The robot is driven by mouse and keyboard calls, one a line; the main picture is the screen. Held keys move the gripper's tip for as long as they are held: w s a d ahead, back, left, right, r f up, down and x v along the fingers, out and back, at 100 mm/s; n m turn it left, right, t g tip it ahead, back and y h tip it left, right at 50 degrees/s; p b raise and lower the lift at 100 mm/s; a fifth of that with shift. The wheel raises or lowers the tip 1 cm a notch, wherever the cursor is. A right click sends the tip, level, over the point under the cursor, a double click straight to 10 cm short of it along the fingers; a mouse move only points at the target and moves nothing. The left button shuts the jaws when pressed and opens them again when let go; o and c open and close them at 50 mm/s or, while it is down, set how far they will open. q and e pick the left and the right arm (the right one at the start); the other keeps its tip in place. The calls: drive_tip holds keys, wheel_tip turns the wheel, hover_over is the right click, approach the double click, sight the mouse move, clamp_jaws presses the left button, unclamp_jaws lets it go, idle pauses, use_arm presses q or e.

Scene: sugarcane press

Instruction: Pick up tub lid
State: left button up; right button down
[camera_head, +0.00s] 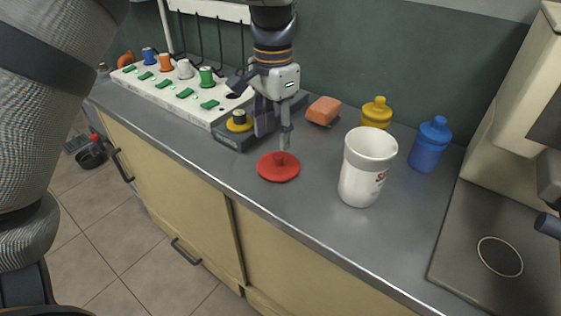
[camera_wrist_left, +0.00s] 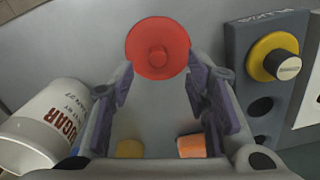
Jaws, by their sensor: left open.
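The red round tub lid (camera_head: 267,170) lies flat on the grey counter, with a small knob on top. It also shows in the left wrist view (camera_wrist_left: 140,45), just beyond the fingertips. The white sugar tub (camera_head: 362,180) stands upright to the lid's right. It also shows in the left wrist view (camera_wrist_left: 45,125), at the left edge. My left gripper (camera_head: 274,132) is open and empty, above and close to the lid. In the left wrist view its fingers (camera_wrist_left: 160,82) are spread with the lid's knob centred between them. My right gripper is not in view.
An orange sponge (camera_head: 324,110), a yellow bottle (camera_head: 376,113) and a blue bottle (camera_head: 429,147) stand behind. The counter's front is clear.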

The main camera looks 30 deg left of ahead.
sight(279, 154)
use_arm(q)
drive_tip(key=f, duration=0.5)
drive_tip(key=shift+w+d+f, duration=0.3)
drive_tip(key=shift+w+f, duration=0.05)
drive_tip(key=shift+f, duration=0.05)
clamp_jaws()
